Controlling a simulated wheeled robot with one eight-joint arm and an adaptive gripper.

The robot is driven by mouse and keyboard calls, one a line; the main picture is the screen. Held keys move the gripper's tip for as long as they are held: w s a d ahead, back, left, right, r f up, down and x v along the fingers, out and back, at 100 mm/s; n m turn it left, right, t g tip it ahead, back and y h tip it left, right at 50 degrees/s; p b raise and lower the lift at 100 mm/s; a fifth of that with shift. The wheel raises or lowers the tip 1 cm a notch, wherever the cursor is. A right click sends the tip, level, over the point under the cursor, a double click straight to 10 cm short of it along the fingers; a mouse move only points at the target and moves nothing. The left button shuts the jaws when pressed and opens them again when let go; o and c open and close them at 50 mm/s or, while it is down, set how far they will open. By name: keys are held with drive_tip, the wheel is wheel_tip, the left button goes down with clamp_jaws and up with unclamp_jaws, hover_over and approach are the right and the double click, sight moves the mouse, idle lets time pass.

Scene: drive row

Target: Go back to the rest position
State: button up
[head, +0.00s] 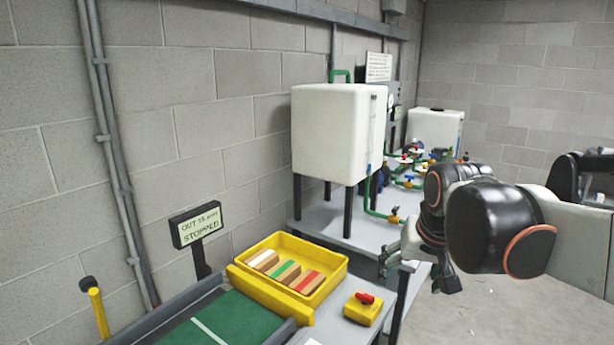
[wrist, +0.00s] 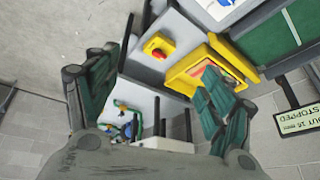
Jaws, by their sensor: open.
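My gripper (wrist: 160,65) is open and empty in the wrist view, with its two dark green and black fingers wide apart. No object is between the fingertips. In the head view my arm reaches in from the right, and its dark joints hide part of what is behind it. The gripper end is partly hidden there, near the edge of the grey bench. The yellow tray (head: 335,278) with several wooden blocks stands to the left of my arm; it also shows in the wrist view (wrist: 188,80), partly behind the right finger.
A yellow box with a red knob (head: 362,308) sits beside the tray. A green conveyor (head: 225,322) and a sign reading STOPPED (head: 197,226) are at left. A white tank (head: 335,135), green pipes and valves (head: 395,218) stand behind. Grey floor (head: 465,318) is open at lower right.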

drive_tip(key=s+f+n+t, duration=0.1)
drive_tip(key=s+f, duration=0.2)
drive_tip(key=s, duration=0.4)
drive_tip(key=s+f+n+t, duration=0.1)
drive_tip(key=s+f, duration=0.2)
drive_tip(key=s, duration=0.5)
drive_tip(key=shift+f, duration=0.2)
